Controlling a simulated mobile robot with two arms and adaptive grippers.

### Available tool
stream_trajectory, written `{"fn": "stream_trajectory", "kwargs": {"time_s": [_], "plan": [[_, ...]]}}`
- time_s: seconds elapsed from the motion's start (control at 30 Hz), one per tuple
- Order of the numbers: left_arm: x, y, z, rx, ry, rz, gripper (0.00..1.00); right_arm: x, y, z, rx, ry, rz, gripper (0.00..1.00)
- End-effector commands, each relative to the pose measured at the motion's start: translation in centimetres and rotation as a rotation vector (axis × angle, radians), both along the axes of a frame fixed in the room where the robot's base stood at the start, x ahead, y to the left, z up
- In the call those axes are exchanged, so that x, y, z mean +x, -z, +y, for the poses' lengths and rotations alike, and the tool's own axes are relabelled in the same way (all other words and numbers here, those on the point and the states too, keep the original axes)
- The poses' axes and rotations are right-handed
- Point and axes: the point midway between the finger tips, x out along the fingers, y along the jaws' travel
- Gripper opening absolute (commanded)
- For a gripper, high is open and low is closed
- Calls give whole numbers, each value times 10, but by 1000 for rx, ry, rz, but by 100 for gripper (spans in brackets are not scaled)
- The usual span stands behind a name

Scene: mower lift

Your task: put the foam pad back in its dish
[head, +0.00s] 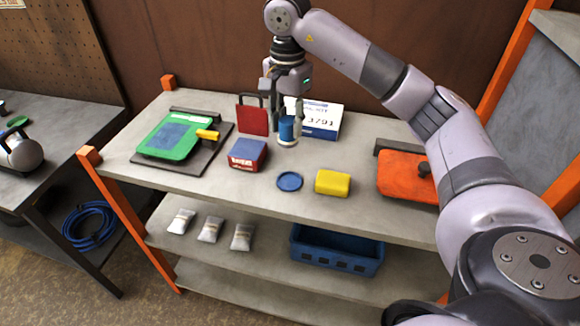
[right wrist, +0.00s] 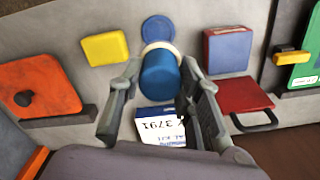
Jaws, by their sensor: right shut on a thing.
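My right gripper (head: 287,112) is shut on a blue cylinder (head: 287,130) with a wider, pale foot. In the right wrist view the blue cylinder (right wrist: 160,76) stands between the two fingers. It looks like the foam pad with its grip, but I cannot be sure. I cannot tell whether its foot touches the bench. A flat, round blue dish (head: 289,181) lies empty on the bench, in front of the cylinder and apart from it; it also shows in the right wrist view (right wrist: 158,28). My left gripper is not in view.
A yellow block (head: 333,183) lies right of the dish. A blue-and-red box (head: 248,154) stands left. Behind are a red board (head: 252,120) and a white-blue box (head: 322,119). A green case (head: 172,138) and orange plate (head: 404,176) lie at the sides. The bench front is clear.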

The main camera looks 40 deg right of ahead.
Motion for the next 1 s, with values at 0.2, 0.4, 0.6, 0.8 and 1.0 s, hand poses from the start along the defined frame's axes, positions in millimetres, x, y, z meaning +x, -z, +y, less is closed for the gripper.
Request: {"fn": "stream_trajectory", "kwargs": {"time_s": [0.2,0.4,0.6,0.8,1.0], "plan": [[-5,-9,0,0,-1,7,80,-2,53,-1,-1,0,6,1],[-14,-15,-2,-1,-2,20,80,-1,84,0,1,1,1,1],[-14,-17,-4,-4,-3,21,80,-1,99,0,0,-1,2,1],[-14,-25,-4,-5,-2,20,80,-1,125,0,1,0,1,1],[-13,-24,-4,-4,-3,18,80,0,128,0,0,0,-1,1]]}}
